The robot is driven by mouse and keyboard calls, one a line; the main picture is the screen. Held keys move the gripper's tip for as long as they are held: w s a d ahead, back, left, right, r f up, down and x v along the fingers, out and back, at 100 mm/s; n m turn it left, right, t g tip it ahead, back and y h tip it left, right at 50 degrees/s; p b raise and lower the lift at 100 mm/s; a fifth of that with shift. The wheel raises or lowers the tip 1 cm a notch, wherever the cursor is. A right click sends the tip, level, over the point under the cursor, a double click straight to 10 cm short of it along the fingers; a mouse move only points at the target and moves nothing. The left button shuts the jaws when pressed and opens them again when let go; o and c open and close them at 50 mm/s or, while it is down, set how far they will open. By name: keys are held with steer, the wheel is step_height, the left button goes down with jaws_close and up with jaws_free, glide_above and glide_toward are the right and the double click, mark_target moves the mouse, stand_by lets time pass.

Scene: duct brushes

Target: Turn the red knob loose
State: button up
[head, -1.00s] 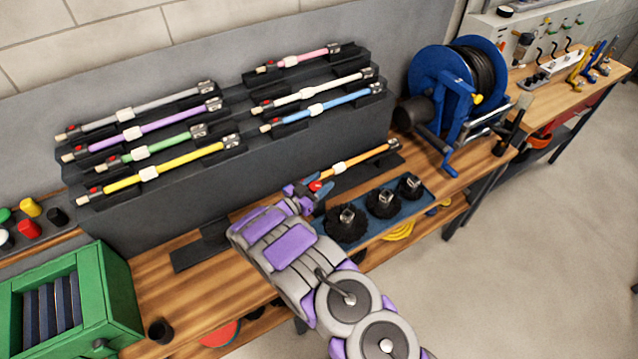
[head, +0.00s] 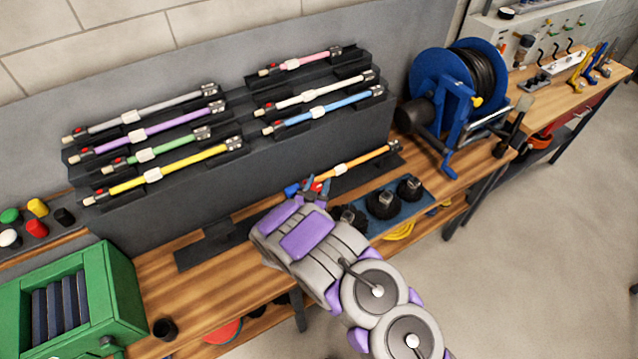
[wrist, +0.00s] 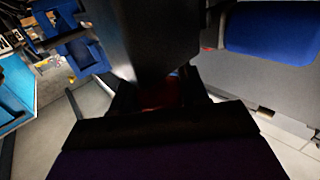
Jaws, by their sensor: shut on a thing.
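The orange rod (head: 365,158) with a white collar (head: 341,169) lies low on a dark holder at the front of the bench. A red knob (head: 316,187) shows at its left end, partly covered by my gripper. My gripper (head: 314,185) reaches the rod's left end from the front, its fingers around the knob. In the wrist view my gripper (wrist: 160,98) is shut on a dark red thing (wrist: 158,94), which I take to be the knob. A large dark block hides most of the rod there. The knob's turn cannot be seen.
Several coloured rods, such as the yellow one (head: 180,167), rest on the stepped grey rack (head: 300,148) behind. Black round brushes (head: 384,204) stand just right of my gripper. A blue hose reel (head: 440,85) is at the right, a green box (head: 115,295) at the left.

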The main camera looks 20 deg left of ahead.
steer(key=shift+a+r+n+y, duration=0.2)
steer(key=shift+r+n+y, duration=0.1)
steer(key=shift+y, duration=0.3)
steer(key=o, duration=1)
steer(key=shift+f, duration=0.1)
steer(key=shift+d+f, duration=0.1)
steer(key=shift+s, duration=0.4)
steer(key=s+d+p, duration=0.1)
steer(key=s+p, duration=0.1)
steer(key=s, duration=1.4)
steer(key=shift+s+d, duration=0.15)
steer(key=shift+s, duration=0.05)
steer(key=shift+w, duration=0.1)
